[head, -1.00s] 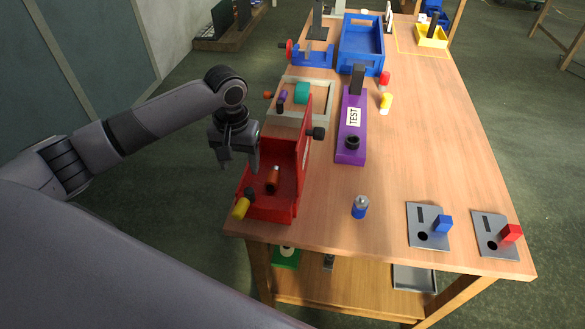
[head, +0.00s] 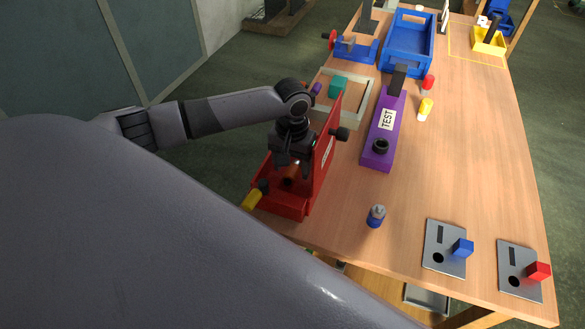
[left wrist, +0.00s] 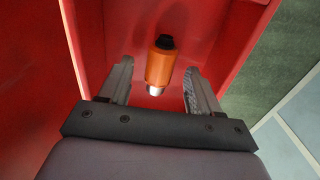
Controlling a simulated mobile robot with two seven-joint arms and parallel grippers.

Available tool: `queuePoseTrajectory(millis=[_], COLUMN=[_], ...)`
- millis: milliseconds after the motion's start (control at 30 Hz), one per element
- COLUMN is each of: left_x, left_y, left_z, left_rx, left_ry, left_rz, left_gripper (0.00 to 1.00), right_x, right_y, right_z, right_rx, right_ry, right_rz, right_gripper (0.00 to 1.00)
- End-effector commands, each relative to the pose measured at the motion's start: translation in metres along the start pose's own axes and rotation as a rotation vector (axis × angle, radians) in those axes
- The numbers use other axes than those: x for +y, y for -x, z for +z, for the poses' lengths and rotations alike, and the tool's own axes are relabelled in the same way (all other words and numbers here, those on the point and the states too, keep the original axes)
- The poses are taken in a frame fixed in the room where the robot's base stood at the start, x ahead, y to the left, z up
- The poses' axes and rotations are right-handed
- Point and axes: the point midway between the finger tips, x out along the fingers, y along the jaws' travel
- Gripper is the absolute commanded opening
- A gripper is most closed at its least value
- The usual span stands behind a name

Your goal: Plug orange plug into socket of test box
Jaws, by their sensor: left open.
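The orange plug (left wrist: 160,66) lies in the red box (head: 283,205), with a dark end and a pale metal tip. In the left wrist view it sits between the two open fingers of my left gripper (left wrist: 158,85), with a gap on each side. In the head view my left gripper (head: 290,165) is over the red box and mostly hides the plug. The purple test box (head: 384,140), labelled TEST, stands to the right, with a round black socket (head: 380,146) at its near end. My right gripper is not in view.
The red box has a tall right wall (head: 327,155) beside my gripper. A blue and grey cylinder (head: 376,216) stands in front of the test box. Grey plates with a blue block (head: 462,248) and a red block (head: 538,271) lie at front right. The right middle of the table is clear.

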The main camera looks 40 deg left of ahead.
Motion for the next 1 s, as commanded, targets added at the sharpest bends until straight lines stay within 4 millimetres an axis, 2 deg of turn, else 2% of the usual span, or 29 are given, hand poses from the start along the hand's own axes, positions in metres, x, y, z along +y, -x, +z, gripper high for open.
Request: queuePoseTrajectory(millis=[267,333,467,500,1000], left_x=[0.0,0.0,0.0,0.0,-0.0001], left_y=[-0.0057,-0.0056,-0.0055,-0.0054,-0.005], left_z=[-0.0001,-0.0001,-0.0001,-0.0001,-0.0002], left_rx=[0.002,0.002,0.001,0.001,0.002], left_ry=[-0.001,-0.001,-0.001,-0.001,0.0], left_rz=[0.0,0.0,0.0,0.0,0.0], left_gripper=[0.63,0.47,0.05,0.0,0.02], right_x=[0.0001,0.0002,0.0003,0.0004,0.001], right_y=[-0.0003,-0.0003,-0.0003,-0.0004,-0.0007], right_z=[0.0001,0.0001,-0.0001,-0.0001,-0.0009], right_rx=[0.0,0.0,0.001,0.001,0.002], right_ry=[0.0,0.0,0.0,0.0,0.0], right_rz=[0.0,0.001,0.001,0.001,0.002], right_gripper=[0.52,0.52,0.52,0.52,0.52])
